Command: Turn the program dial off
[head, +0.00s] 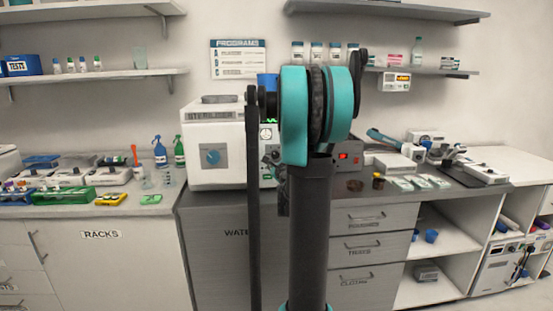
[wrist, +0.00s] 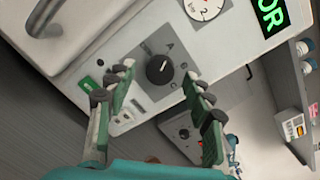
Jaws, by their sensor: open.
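In the wrist view, the black round program dial (wrist: 160,69) sits on the machine's white front panel, with a letter A printed beside it. A light mark shows on the dial, but the setting it points to is too small to read. My gripper (wrist: 159,74) is open, its two green fingers on either side of the dial with gaps on both sides; contact is not visible.
In the wrist view, a gauge (wrist: 204,8), a lit green display (wrist: 271,14) and a green switch (wrist: 86,83) are near the dial.

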